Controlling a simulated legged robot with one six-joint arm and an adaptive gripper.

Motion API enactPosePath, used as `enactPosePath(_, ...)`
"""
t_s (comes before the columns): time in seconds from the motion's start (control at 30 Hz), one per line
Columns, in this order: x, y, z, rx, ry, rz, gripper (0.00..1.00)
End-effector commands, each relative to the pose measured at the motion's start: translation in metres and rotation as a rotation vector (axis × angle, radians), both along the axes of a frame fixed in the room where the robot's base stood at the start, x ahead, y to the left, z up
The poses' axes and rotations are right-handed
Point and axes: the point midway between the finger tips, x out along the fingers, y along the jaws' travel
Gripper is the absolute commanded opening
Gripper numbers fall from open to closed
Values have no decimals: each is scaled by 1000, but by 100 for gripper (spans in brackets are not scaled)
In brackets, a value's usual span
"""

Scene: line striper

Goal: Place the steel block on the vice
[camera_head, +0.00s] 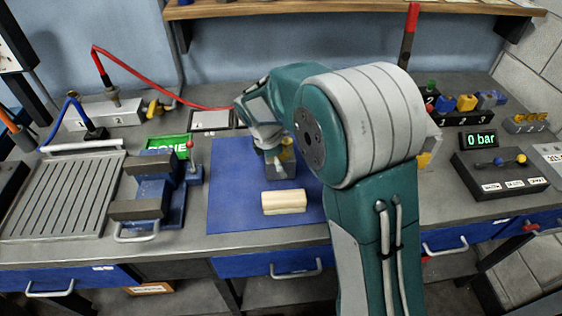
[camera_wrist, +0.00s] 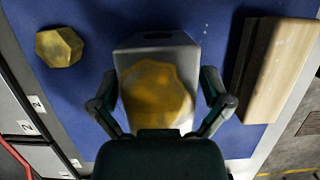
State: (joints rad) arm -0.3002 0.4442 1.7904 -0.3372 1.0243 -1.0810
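The steel block (camera_head: 282,171) is a grey block on the blue mat, partly hidden by my gripper in the head view. In the wrist view the steel block (camera_wrist: 157,42) shows a large mottled yellow patch on its face. My gripper (camera_wrist: 159,80) is over the block, with one finger on each side and the fingers spread about as wide as the block. It looks open; whether the fingers touch the sides is hard to tell. The vice (camera_head: 158,187), blue with grey jaws, stands left of the mat, its jaws apart and nothing visible between them.
A cream wooden block (camera_head: 284,202) lies close in front of the steel block; it is at right in the wrist view (camera_wrist: 280,70). A yellow hexagonal piece (camera_wrist: 60,47) lies on the mat (camera_head: 232,205). A red-knobbed lever (camera_head: 189,147) stands by the vice.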

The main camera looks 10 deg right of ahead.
Motion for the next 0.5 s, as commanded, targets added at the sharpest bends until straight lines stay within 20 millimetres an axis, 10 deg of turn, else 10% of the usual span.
enactPosePath(0.5,1,8,29,2,-5,1,100)
